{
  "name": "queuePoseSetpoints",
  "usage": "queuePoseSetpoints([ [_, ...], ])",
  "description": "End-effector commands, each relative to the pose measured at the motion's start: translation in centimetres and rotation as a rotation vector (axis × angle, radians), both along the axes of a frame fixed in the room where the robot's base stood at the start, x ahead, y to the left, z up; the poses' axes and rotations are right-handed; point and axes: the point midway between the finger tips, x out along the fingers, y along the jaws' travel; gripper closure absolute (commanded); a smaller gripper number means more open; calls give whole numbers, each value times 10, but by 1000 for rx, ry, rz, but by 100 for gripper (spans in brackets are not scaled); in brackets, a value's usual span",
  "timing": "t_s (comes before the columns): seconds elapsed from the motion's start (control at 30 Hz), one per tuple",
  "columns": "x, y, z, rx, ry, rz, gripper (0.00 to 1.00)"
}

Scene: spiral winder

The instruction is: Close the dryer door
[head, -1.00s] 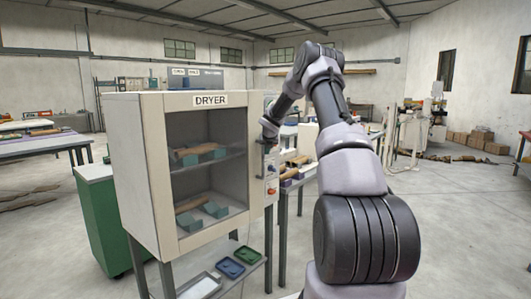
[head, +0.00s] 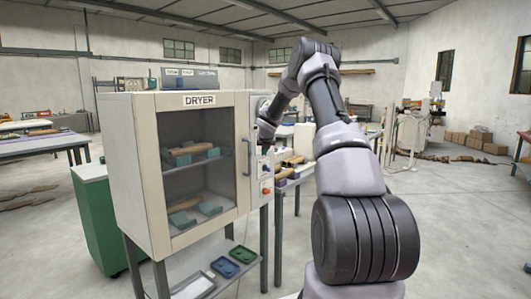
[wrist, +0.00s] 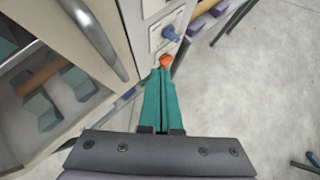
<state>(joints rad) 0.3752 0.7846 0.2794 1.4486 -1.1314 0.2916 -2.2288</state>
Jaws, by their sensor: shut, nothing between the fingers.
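The dryer (head: 128,170) is a cream cabinet on legs at the left of the head view. Its glazed door (head: 243,150) looks flush with the front, but a small gap cannot be ruled out. The metal handle (head: 222,155) is at the door's right side; it also shows at the upper left of the wrist view (wrist: 98,38). My gripper (wrist: 163,72) is shut and empty, its teal fingers to the right of the handle and apart from it. The tips are by the red knob (wrist: 167,61) on the control panel. Whether they touch it is unclear.
A blue knob (wrist: 172,33) is above the red one. Parts on teal supports (head: 197,210) sit behind the glass. Trays (head: 225,267) lie on a low shelf beneath the dryer. A table with parts stands behind the panel. Open floor (wrist: 270,100) is to the right.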

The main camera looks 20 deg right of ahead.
Motion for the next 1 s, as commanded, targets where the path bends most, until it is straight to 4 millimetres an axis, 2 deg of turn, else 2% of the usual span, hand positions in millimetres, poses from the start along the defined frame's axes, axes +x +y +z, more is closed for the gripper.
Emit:
queuePoseSetpoints([
  [0.27, -19, -10, 22, 1, -1, -3, 100],
  [0.6, -52, -28, 60, 0, -2, -2, 100],
  [0.87, -63, -33, 71, 0, 0, 0, 100],
  [1.0, -67, -28, 77, 18, -5, -23, 100],
])
